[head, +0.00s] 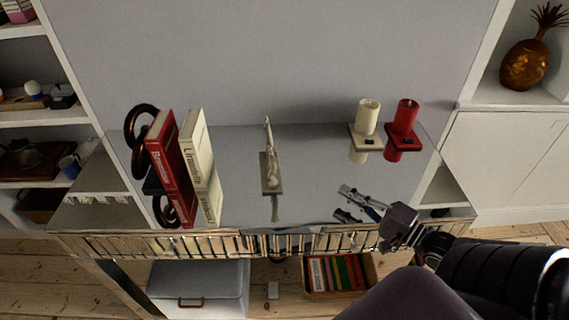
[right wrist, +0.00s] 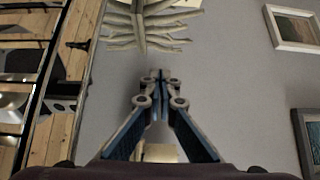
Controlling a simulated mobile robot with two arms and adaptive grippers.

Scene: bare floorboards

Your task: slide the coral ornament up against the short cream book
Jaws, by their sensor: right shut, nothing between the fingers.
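The coral ornament (head: 271,177) is pale, thin from this side, and stands upright on a small base on the glossy tabletop. Its pale branches (right wrist: 145,28) show at the top of the right wrist view. The cream book (head: 197,150) stands left of it, against a red book (head: 165,150). A clear gap lies between the cream book and the ornament. My right gripper (head: 343,190) is right of the ornament, apart from it, over the tabletop's front right part. Its fingertips (right wrist: 160,76) are together and empty. My left gripper is not in view.
A cream candle (head: 367,115) and a red candle (head: 405,117) stand on square holders at the back right. A dark ring-shaped bookend (head: 141,127) stands left of the books. The tabletop (head: 235,165) is clear between book and ornament. A patterned front edge (head: 215,243) borders it.

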